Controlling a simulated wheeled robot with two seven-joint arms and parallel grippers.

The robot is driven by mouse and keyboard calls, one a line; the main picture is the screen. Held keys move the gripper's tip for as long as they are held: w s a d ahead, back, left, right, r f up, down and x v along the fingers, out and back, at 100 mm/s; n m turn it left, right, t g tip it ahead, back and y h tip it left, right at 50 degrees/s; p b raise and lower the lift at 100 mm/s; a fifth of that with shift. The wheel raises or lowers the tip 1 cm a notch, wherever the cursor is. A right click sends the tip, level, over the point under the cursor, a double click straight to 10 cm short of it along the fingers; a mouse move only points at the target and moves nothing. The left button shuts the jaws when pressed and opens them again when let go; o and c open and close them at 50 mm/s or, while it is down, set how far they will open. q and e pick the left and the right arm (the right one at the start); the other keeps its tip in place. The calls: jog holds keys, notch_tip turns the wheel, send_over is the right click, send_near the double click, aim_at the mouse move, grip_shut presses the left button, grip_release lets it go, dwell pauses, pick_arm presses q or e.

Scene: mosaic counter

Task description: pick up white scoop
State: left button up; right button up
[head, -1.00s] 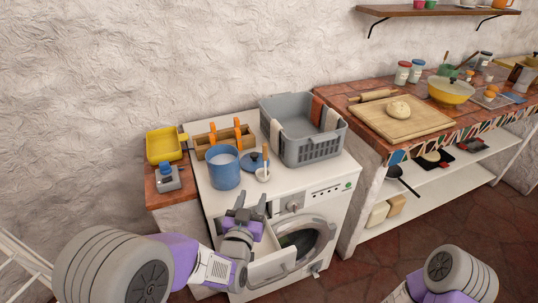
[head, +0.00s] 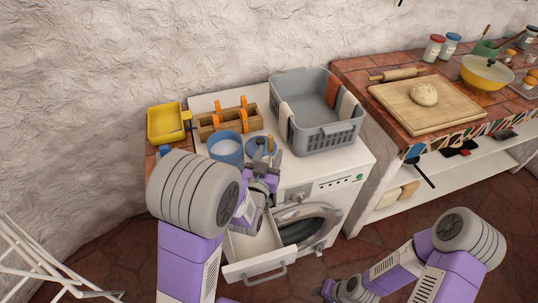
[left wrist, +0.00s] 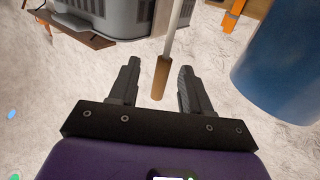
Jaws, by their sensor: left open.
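The white scoop has an orange-brown handle (head: 270,144) and stands on top of the washing machine beside the blue pot (head: 226,149). Its bowl is hidden behind my left gripper in the head view. My left gripper (head: 268,157) is open at the handle. In the left wrist view, the brown handle end (left wrist: 161,78) and pale shaft (left wrist: 174,28) of the scoop show between the spread fingers of my left gripper (left wrist: 158,68), with gaps on both sides. My right gripper (head: 335,289) is low at the bottom of the head view, and its jaws are unclear.
The washing machine (head: 345,165) has its drawer (head: 255,245) pulled out. A grey basket (head: 325,137) with cloths stands right of the scoop. A wooden caddy (head: 212,125) with orange handles and a yellow tray (head: 166,126) stand behind and left. The blue pot is close by.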

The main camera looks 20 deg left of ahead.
pick_arm(q)
jog(key=w, duration=0.5)
jog(key=shift+w+a+r, duration=0.1)
jog(key=shift+a+r, duration=0.1)
jog(key=shift+r, duration=0.2)
grip_shut()
